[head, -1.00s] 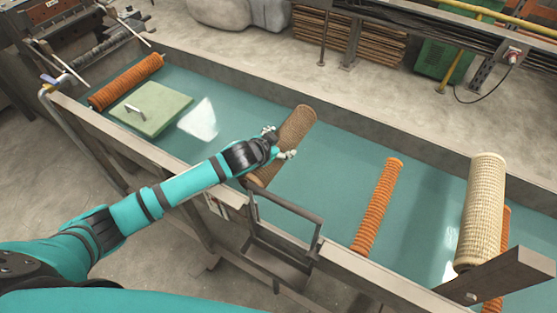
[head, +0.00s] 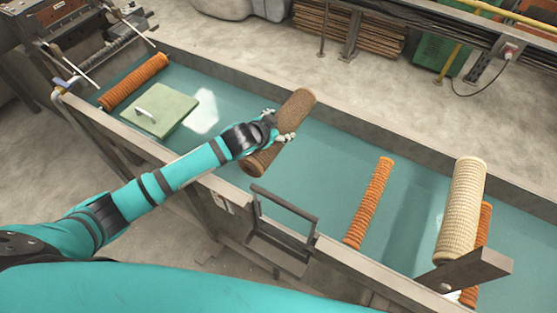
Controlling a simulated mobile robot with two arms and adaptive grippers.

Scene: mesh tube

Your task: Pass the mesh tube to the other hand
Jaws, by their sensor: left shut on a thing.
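A brown mesh tube (head: 296,108) is in my left gripper (head: 278,128), over the teal trough. The gripper is shut around the tube's middle. The tube is tilted, its upper end leaning up and to the right and its lower end at the lower left, near the trough's front wall. Part of its middle is hidden behind the fingers. I cannot tell whether its lower end touches anything. My right gripper is not in the head view.
The trough (head: 330,165) has raised metal walls. Orange ribbed rollers lie at left (head: 133,82), centre right (head: 369,203) and far right (head: 482,225). A green lidded plate (head: 160,108) lies at left. A black frame (head: 284,210) sits at the front wall.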

